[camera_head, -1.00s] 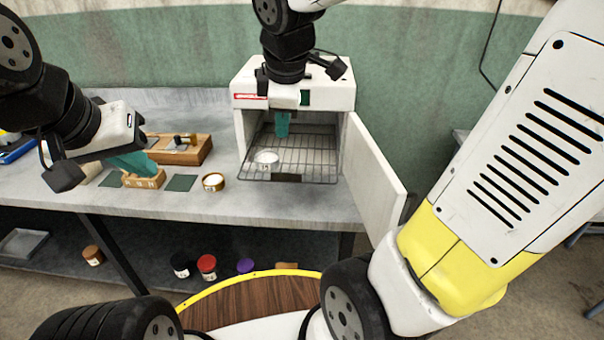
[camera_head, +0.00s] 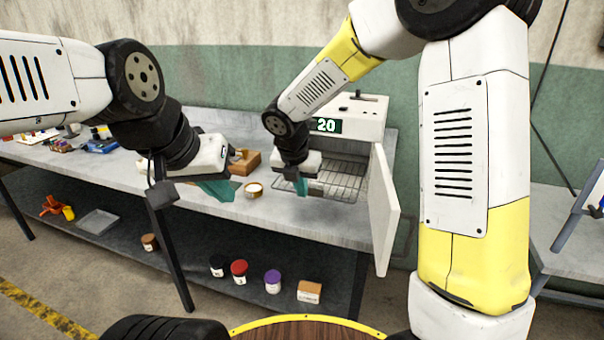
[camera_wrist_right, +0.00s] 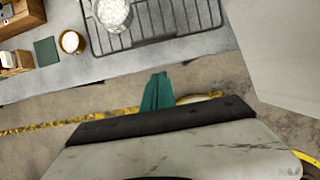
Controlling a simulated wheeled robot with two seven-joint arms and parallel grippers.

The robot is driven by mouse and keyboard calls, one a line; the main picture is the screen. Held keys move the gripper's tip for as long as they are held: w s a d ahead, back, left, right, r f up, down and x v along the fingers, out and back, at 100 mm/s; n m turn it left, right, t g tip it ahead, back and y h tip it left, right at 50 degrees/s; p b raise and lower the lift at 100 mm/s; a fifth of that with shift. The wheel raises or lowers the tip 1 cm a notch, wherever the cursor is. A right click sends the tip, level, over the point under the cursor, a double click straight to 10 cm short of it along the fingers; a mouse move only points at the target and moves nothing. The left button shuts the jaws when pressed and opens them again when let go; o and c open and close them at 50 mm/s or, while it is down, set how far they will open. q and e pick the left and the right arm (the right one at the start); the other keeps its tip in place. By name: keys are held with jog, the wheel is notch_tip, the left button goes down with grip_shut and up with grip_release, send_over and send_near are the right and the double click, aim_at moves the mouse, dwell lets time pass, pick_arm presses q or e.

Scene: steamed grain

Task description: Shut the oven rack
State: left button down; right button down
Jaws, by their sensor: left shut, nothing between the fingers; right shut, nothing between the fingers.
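The white oven (camera_head: 362,118) stands on the counter with its door (camera_head: 384,205) swung wide open to the right. The wire oven rack (camera_head: 347,180) shows in the opening; how far it sticks out is hard to tell. In the right wrist view the rack (camera_wrist_right: 183,22) carries a white dish of pale grain (camera_wrist_right: 112,13). My right gripper (camera_head: 301,188) is shut and empty, in front of the rack's left part; in the wrist view its fingertips (camera_wrist_right: 157,80) are apart from the rack's front edge. My left gripper (camera_head: 222,192) is shut and empty over the counter's front, left of the oven.
A small round container (camera_head: 254,191) and a wooden box (camera_head: 246,162) stand on the counter left of the oven. Several jars, including a red-lidded one (camera_head: 239,272), stand on the lower shelf. The open door juts past the counter's front on the right.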

jog(key=shift+w+d+f, duration=0.25)
jog(key=shift+w+f, duration=0.25)
jog(key=shift+w, duration=0.35)
jog(key=shift+w+d+f, duration=0.3)
jog(key=shift+w+f, duration=0.15)
jog(key=shift+w, duration=0.35)
jog(key=shift+w+d+f, duration=0.25)
jog(key=shift+w+f, duration=0.25)
jog(key=shift+w, duration=0.35)
